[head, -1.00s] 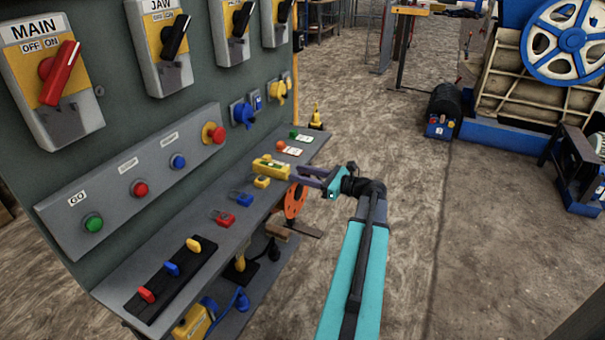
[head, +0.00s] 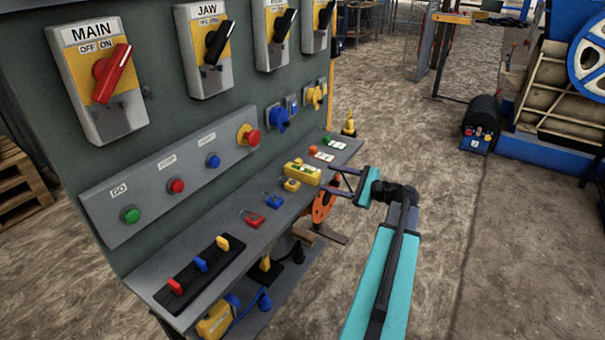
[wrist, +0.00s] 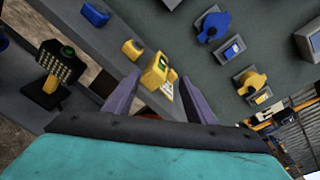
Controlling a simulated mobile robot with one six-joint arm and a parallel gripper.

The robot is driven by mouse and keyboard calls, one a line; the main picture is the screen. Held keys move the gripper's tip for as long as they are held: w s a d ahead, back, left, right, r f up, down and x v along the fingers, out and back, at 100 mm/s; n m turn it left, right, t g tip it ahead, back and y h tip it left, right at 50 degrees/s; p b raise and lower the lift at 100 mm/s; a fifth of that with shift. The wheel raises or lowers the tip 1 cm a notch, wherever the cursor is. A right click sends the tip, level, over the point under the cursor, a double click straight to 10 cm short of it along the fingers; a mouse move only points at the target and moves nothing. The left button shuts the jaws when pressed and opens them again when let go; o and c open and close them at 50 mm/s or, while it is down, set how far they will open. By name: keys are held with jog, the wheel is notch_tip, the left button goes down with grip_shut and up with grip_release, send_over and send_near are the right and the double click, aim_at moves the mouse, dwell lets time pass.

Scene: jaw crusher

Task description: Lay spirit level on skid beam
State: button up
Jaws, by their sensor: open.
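A short yellow block with a green patch (head: 303,173) lies on the grey shelf of the control panel; it looks like the spirit level, but I cannot be sure. It also shows in the wrist view (wrist: 156,74), beyond and between my fingers. My gripper (head: 333,180) is open and empty, just to the right of the block, with a small gap seeming to remain. In the wrist view my gripper (wrist: 159,82) has its two fingers spread wide. The blue beam (head: 553,153) under the crusher at the right looks like the skid beam; its right part is out of frame.
The shelf (head: 215,240) also holds red, blue and yellow padlocks (head: 273,201) and a black strip with coloured levers (head: 200,266). Switches line the panel above. An orange reel (head: 322,203) hangs below. Open floor (head: 440,230) lies right of the shelf.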

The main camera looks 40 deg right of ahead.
aim_at(305, 171)
jog(key=shift+s+d+r+n+g+h+p, duration=0.15)
jog(key=shift+r+n+g+p, duration=0.5)
jog(key=shift+n, duration=4.1)
jog(key=shift+s+r+n+g+h+p, duration=0.1)
jog(key=shift+r+n+g+p, duration=0.6)
jog(key=shift+n, duration=4)
jog(key=shift+s+d+r+n+g+h+p, duration=0.25)
jog(key=shift+n+p, duration=0.85)
jog(key=shift+n, duration=3.65)
jog(key=shift+w+a, duration=0.2)
jog(key=shift+p+x, duration=0.6)
jog(key=shift+x, duration=3.6)
jog(key=shift+w+a+r, duration=0.1)
jog(key=shift+a+r, duration=0.05)
jog(key=shift+r, duration=0.05)
jog(key=shift+p+x, duration=0.8)
jog(key=shift+x, duration=1.8)
jog(key=shift+r, duration=0.15)
